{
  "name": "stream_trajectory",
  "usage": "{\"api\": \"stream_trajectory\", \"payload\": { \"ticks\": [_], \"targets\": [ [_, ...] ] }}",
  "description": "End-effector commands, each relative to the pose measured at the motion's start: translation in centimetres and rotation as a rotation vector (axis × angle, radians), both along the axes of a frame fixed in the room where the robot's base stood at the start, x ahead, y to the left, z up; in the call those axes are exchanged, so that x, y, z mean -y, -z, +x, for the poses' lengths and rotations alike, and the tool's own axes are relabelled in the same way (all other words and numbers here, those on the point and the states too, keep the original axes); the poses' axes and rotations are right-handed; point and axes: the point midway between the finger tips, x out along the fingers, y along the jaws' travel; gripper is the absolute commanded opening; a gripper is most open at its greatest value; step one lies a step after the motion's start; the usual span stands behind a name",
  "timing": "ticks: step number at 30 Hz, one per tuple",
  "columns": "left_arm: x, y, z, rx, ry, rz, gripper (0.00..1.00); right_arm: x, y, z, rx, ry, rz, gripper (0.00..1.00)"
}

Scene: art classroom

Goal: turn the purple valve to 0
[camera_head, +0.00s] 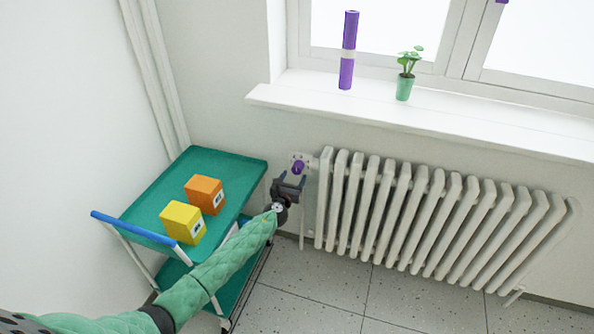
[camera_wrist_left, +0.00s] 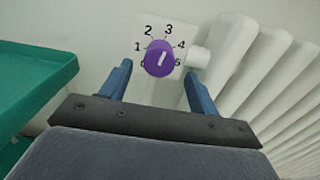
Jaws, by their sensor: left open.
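The purple valve (camera_head: 298,168) is a round knob on a white dial plate at the left end of the radiator. In the left wrist view the purple valve (camera_wrist_left: 159,58) has a white mark tilted slightly right of upright, its upper end toward 3. Numbers 1 to 4 read clearly around it; the lower ones are partly hidden by the knob. My left gripper (camera_head: 291,179) is open in front of the valve. In the wrist view its fingers (camera_wrist_left: 158,72) stand left and right of the knob, apart from it. My right gripper is not in view.
A white radiator (camera_head: 430,215) runs right of the valve, under the window sill (camera_head: 440,118) with a purple cylinder (camera_head: 348,50) and potted plant (camera_head: 405,80). A green cart (camera_head: 160,207) with orange (camera_head: 205,194) and yellow (camera_head: 182,222) boxes stands left, close to my left arm.

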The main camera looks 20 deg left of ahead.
Motion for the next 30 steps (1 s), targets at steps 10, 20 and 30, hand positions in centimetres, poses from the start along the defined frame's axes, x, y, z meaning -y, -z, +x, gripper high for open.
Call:
{"api": "stream_trajectory", "payload": {
  "ticks": [10, 20, 30],
  "targets": [
    [0.0, 0.1, 4.5, 0.0, -0.001, 0.0, 0.61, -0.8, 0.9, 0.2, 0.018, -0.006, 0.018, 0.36],
    [0.0, 0.0, 5.5, 0.0, -0.001, -0.002, 0.61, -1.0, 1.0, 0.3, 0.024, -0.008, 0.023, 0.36],
    [0.0, 0.0, 5.5, 0.0, -0.001, -0.002, 0.22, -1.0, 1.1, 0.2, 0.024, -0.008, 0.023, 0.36]
  ]
}}
